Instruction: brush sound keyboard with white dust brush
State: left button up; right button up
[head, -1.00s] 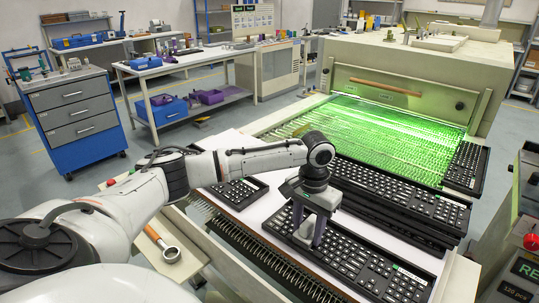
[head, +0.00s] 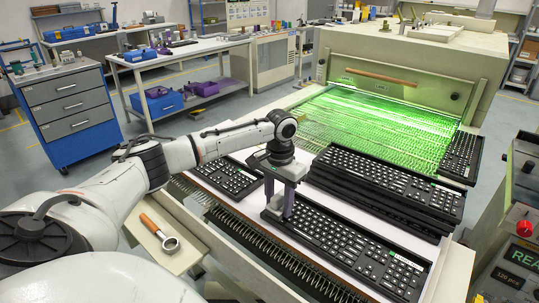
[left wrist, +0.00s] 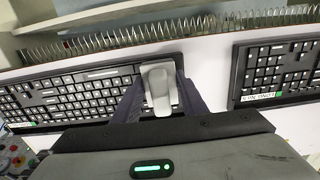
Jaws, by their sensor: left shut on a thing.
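A black keyboard with white keys (head: 345,245) lies on the white surface in front of the machine. My left gripper (head: 280,212) is shut, pointing down over the left end of this keyboard. In the left wrist view, a pale grey-white brush (left wrist: 160,88) sits between its fingers, over the end of the same keyboard (left wrist: 65,95). The bristles are hidden, so I cannot tell whether they touch the keys. A second keyboard (head: 225,178) lies to the left, partly behind my arm. It shows in the left wrist view (left wrist: 275,65) with a small label, hard to read.
Stacked keyboards (head: 385,180) lie behind, before the green-lit machine bed (head: 370,125). A coil-like strip (head: 270,250) runs along the front edge. A wooden-handled tool (head: 150,224) rests on a side board. A control panel (head: 520,255) stands at right.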

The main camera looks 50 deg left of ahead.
pick_arm(q)
jog(key=a, duration=0.3)
jog(key=shift+s+a, duration=0.1)
jog(key=shift+s, duration=0.15)
notch_tip(320, 180, up, 8)
dwell(0.4)
dwell(0.8)
